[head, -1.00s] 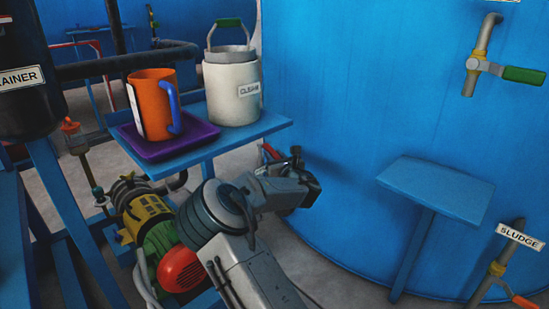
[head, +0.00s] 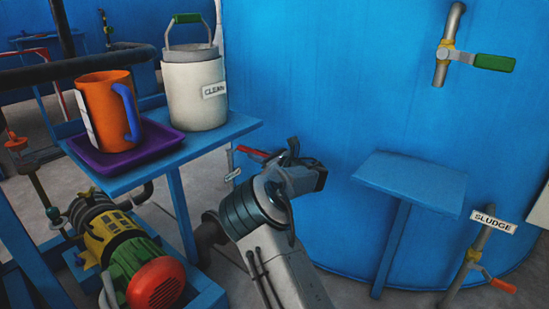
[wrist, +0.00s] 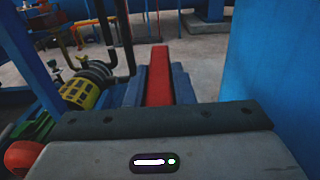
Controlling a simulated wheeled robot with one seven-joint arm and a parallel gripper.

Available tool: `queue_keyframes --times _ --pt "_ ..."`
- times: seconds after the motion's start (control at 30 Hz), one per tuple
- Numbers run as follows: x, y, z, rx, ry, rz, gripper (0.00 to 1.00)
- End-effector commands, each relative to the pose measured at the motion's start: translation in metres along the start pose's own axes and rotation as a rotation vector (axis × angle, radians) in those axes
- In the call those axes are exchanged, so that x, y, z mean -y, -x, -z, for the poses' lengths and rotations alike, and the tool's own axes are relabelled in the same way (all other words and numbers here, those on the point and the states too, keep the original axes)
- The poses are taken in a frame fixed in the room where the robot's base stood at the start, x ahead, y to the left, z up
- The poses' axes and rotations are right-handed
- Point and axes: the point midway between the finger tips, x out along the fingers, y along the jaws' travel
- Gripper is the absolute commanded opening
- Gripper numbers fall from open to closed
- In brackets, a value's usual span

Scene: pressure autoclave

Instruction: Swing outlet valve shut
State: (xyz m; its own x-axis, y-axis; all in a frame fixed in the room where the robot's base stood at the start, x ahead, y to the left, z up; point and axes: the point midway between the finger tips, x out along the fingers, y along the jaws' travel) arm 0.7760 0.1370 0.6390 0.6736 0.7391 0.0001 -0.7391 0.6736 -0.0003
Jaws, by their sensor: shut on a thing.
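A red valve handle (head: 252,154) sticks out low beside the blue tank, just right of the shelf edge. A small pale tag (head: 232,162) hangs at its far end; its text cannot be read. My gripper (head: 280,156) is at the near end of this handle. In the wrist view the red handle (wrist: 158,75) runs straight away from me between the two fingers of my gripper (wrist: 160,88), which are shut on it. The valve body and pipe behind the handle are mostly hidden, and no outlet label is readable.
A blue shelf (head: 232,128) at left holds an orange mug (head: 104,105) on a purple tray (head: 160,146) and a white CLEAN canister (head: 192,98). A pump (head: 125,255) stands below. A small blue table (head: 415,182), a SLUDGE valve (head: 485,270) and a green-handled valve (head: 490,62) are right.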

Motion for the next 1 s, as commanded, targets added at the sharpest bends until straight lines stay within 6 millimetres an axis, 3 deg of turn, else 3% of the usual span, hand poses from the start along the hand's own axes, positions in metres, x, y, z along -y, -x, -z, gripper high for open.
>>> queue_keyframes --times 0.33,0.37,0.43,0.77,1.0 --pt "-0.002 -0.004 -0.004 0.005 0.003 -0.017 0.00" --pt "-0.002 -0.004 -0.004 0.005 0.003 -0.017 0.25" --pt "-0.002 -0.004 -0.003 0.004 0.003 -0.016 0.44" --pt "0.002 0.002 -0.002 0.002 0.001 -0.009 0.44" --pt "0.003 0.036 -0.005 0.002 -0.001 -0.006 0.44"
